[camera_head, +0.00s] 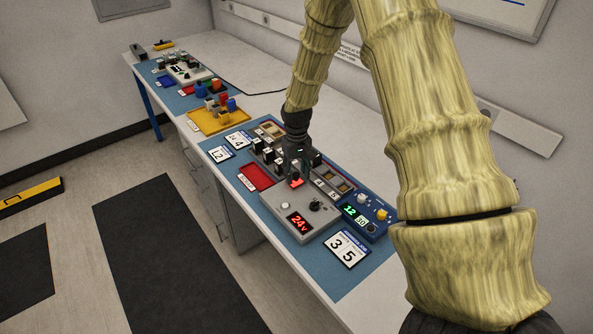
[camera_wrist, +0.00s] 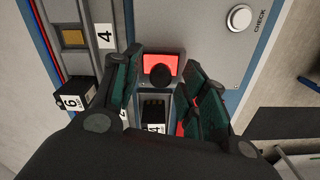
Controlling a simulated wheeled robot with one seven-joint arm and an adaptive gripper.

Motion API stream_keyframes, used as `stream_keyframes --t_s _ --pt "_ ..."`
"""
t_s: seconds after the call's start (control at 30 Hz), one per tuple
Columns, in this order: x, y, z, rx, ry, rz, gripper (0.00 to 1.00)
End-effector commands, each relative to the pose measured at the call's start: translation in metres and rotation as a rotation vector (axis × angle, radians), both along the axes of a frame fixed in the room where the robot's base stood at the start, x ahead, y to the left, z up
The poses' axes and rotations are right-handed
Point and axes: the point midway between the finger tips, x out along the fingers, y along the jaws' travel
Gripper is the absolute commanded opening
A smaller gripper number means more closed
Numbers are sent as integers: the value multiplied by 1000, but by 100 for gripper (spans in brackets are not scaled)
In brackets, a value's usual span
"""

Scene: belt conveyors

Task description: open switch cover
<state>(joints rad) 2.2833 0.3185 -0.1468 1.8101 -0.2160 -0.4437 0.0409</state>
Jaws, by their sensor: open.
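A red switch cover (camera_head: 297,182) sits on the far end of a grey control box (camera_head: 277,203) with a lit red 24v display. In the wrist view the red cover (camera_wrist: 152,60) is a small red square, with a round black part overlapping its lower edge. I cannot tell whether the cover is raised. My gripper (camera_head: 295,173) is just above the cover, pointing down. In the wrist view its two dark green fingers (camera_wrist: 161,88) are spread apart on either side of the red square. Nothing shows held between them, and contact cannot be told.
A blue box (camera_head: 367,216) with a green display stands right of the grey box. Black numbered blocks and a red tray (camera_head: 255,177) lie beyond. A card reading 35 (camera_head: 346,249) lies on the blue mat. A yellow tray (camera_head: 218,121) with coloured pieces is further back.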

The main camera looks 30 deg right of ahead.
Motion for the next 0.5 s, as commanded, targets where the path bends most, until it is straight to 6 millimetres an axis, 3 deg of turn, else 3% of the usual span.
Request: stream_keyframes --t_s 0.2,0.43,0.5 --pt "0 0 0 0 -1 0 43" --pt "0 0 0 0 -1 0 3" --pt "0 0 0 0 -1 0 0"
